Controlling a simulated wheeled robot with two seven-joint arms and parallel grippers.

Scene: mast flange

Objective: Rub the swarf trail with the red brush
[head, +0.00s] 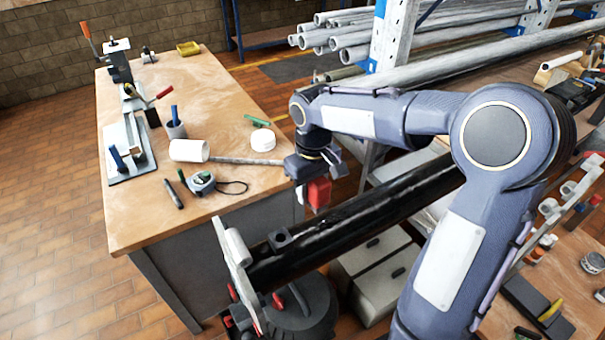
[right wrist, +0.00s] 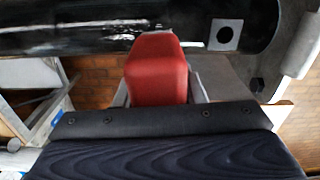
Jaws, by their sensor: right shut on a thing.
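My right gripper (head: 318,178) is shut on the red brush (head: 318,194), which hangs below it, beside the wooden bench. In the right wrist view the red brush (right wrist: 157,68) stands between the two fingers, its far end against or just before the black mast tube (right wrist: 80,32); I cannot tell if they touch. Its bristles are hidden. In the head view the black mast (head: 390,205) lies slanting, below and right of the brush. Pale streaks (right wrist: 122,21) along the tube may be the swarf trail or glare. My left gripper is not in view.
A pale flange plate (head: 237,275) caps the mast's near end, above a dark round stand (head: 300,315). The bench (head: 140,210) holds a white cylinder, tape measure and clamps. Grey cabinets (head: 375,275) stand under the mast. Steel pipes (head: 345,40) fill a rack behind.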

